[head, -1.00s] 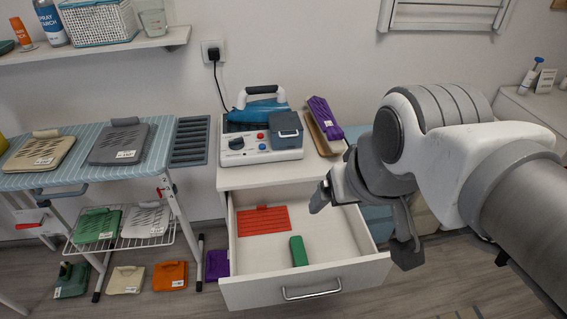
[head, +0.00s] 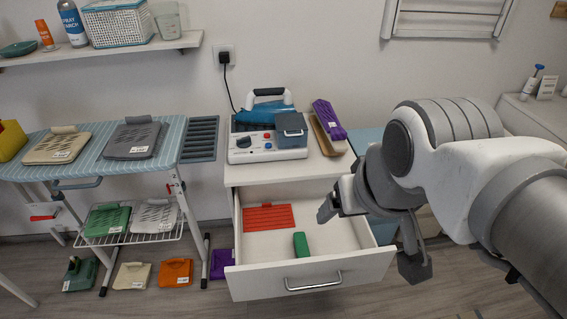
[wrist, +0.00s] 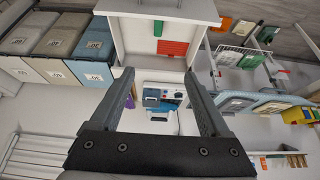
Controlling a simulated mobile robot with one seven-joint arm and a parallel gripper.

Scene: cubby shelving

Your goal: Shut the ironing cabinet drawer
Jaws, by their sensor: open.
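The white cabinet's drawer (head: 310,276) stands pulled out toward me, with a metal bar handle (head: 313,283) on its front. Inside lie a red slotted mat (head: 268,217) and a green block (head: 301,245). My gripper (head: 370,239) is open and empty, above the drawer's right side in the picture; I cannot tell whether it touches the drawer. In the wrist view the two fingers (wrist: 160,78) are spread apart, and the open drawer (wrist: 138,38) shows upside down beyond them. The handle is barely visible there.
A steam iron station (head: 266,140) and a purple item (head: 328,118) stand on the cabinet top. A striped ironing board (head: 90,165) with pads is on the left. Lidded bins (wrist: 45,45) show in the wrist view. Floor is free in front of the drawer.

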